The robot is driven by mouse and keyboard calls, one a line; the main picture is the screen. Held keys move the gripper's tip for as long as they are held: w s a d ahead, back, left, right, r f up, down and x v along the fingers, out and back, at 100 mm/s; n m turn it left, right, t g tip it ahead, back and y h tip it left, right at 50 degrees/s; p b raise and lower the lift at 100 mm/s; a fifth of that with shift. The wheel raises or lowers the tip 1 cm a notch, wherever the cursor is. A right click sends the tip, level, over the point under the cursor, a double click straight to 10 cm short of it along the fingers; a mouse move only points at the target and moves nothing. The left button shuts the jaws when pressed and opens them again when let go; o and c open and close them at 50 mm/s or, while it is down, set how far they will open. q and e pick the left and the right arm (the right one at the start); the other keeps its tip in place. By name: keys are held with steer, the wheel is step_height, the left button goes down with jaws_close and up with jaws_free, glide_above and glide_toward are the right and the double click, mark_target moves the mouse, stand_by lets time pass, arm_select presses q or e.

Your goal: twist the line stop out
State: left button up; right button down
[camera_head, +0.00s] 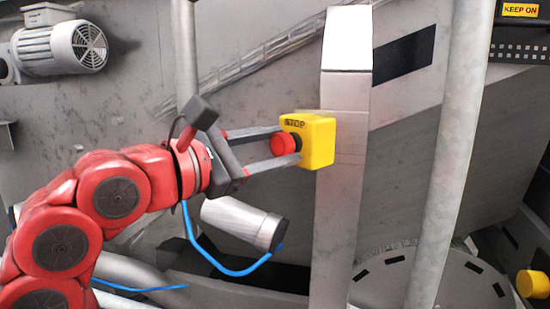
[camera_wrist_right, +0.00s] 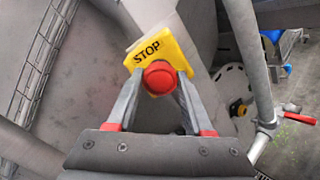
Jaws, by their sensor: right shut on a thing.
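The line stop is a yellow box (camera_head: 319,141) marked STOP with a round red button (camera_head: 284,143), fixed to a pale upright post. In the right wrist view the yellow box (camera_wrist_right: 166,50) is straight ahead, with the red button (camera_wrist_right: 159,77) in front of it. My right gripper (camera_head: 288,145) reaches in from the left and is shut on the red button, one finger on each side. Its fingers also show in the right wrist view (camera_wrist_right: 158,84). How far the button stands out from the box is hard to tell. My left gripper is not in view.
The pale post (camera_head: 344,90) stands behind the box, and a grey pipe (camera_head: 447,160) runs upright to its right. A motor (camera_head: 62,47) is at upper left. Another yellow part (camera_head: 533,284) is at lower right. A blue cable (camera_head: 232,271) hangs below my arm.

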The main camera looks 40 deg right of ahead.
steer(key=shift+m, duration=1)
steer(key=shift+r, duration=0.1)
steer(key=shift+c, duration=1.6)
jaws_free()
steer(key=shift+b, duration=0.3)
steer(key=shift+a, duration=0.35)
steer(key=s+a+b, duration=0.1)
steer(key=a, duration=1.5)
steer(key=shift+s+a+b, duration=0.3)
steer(key=shift+s+b, duration=0.05)
